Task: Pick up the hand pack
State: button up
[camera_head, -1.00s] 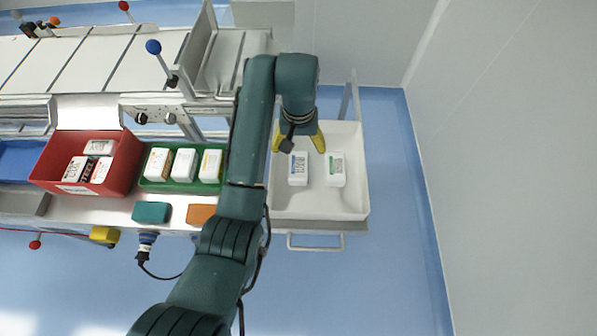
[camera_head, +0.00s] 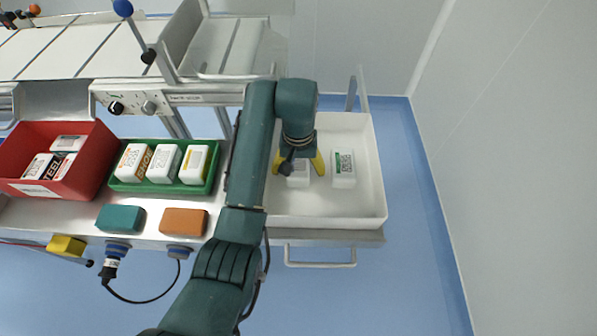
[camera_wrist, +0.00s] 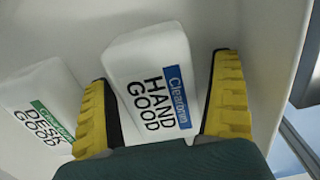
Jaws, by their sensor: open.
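The hand pack (camera_wrist: 152,85) is a white pack marked "HAND GOOD" with a blue "Clearbran" label. In the wrist view it lies between the two yellow fingers of my gripper (camera_wrist: 165,105), which is open around it, with a gap showing on the right. In the head view my gripper (camera_head: 299,165) is over the left pack in the white tray (camera_head: 310,208), and the hand pack (camera_head: 297,182) is partly hidden under it. The desk pack (camera_wrist: 38,112), white with a green label, lies beside the left finger; it also shows in the head view (camera_head: 343,170).
The white tray's wall is close to the right finger in the wrist view. Left of the tray stand a green tray (camera_head: 163,187) of white packs and a red bin (camera_head: 90,172) with more packs. A teal block (camera_head: 120,218) and an orange block (camera_head: 184,222) lie in front.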

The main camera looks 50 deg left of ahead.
jog(key=shift+w+r, duration=0.1)
jog(key=shift+r, duration=0.1)
jog(key=shift+c, duration=0.6)
jog(key=c, duration=1.2)
jog(key=shift+c, duration=0.2)
jog(key=shift+r, duration=0.1)
